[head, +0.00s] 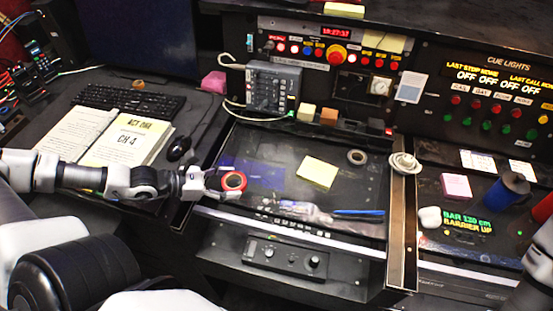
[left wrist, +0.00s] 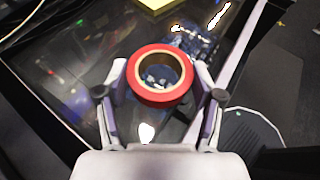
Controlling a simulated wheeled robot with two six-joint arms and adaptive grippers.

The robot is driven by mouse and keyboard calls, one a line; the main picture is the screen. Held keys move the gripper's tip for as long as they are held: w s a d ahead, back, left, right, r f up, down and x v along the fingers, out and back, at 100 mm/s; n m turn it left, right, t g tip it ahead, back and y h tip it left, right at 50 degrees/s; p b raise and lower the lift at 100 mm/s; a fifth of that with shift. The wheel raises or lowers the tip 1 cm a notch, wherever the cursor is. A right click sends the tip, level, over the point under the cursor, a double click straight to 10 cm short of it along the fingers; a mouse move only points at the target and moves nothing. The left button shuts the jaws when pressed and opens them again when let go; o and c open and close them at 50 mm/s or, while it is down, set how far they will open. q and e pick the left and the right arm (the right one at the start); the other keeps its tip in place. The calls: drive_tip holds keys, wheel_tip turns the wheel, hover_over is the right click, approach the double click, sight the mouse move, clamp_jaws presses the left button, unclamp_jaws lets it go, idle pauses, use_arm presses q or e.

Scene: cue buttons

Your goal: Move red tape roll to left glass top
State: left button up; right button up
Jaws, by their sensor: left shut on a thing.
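The red tape roll (head: 233,182) is in my left gripper (head: 214,183) at the left part of the left glass top (head: 300,153). In the left wrist view the red tape roll (left wrist: 160,98) sits between the two fingers of my left gripper (left wrist: 161,97), its open ring facing the camera. The gripper is shut on it. I cannot tell whether the roll touches the glass. In the left wrist view the glass top (left wrist: 65,60) shows below and beyond the roll. My right gripper is not in view; only a piece of white arm shows at the right edge.
On the glass lie a yellow note pad (head: 318,171), a grey tape roll (head: 357,157), a clear plastic bag (head: 298,211) and a blue pen (head: 359,212). A mouse (head: 179,148) and an open binder (head: 127,138) are to the left. The glass between pad and front is partly clear.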

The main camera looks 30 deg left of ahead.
sight(256, 164)
use_arm(q)
drive_tip(key=w+f+b, duration=0.1)
drive_tip(key=w+b, duration=0.1)
drive_tip(key=w+f+b, duration=0.1)
drive_tip(key=w+b, duration=0.4)
drive_tip(key=shift+a+f, duration=0.15)
drive_tip(key=shift+f, duration=0.25)
drive_tip(key=w+b, duration=0.1)
drive_tip(key=w, duration=0.1)
drive_tip(key=w+b, duration=0.1)
drive_tip(key=w+r, duration=0.1)
drive_tip(key=w, duration=0.1)
drive_tip(key=shift+w+a+b, duration=0.1)
drive_tip(key=shift+w+b, duration=0.25)
drive_tip(key=shift+b, duration=0.05)
drive_tip(key=shift+w+f, duration=0.2)
drive_tip(key=shift+w, duration=0.05)
wheel_tip(256, 164, down, 3)
drive_tip(key=shift+r, duration=0.2)
drive_tip(key=shift+f, duration=0.15)
drive_tip(key=shift+f+b, duration=0.25)
drive_tip(key=shift+b, duration=0.2)
drive_tip(key=o, duration=1.1)
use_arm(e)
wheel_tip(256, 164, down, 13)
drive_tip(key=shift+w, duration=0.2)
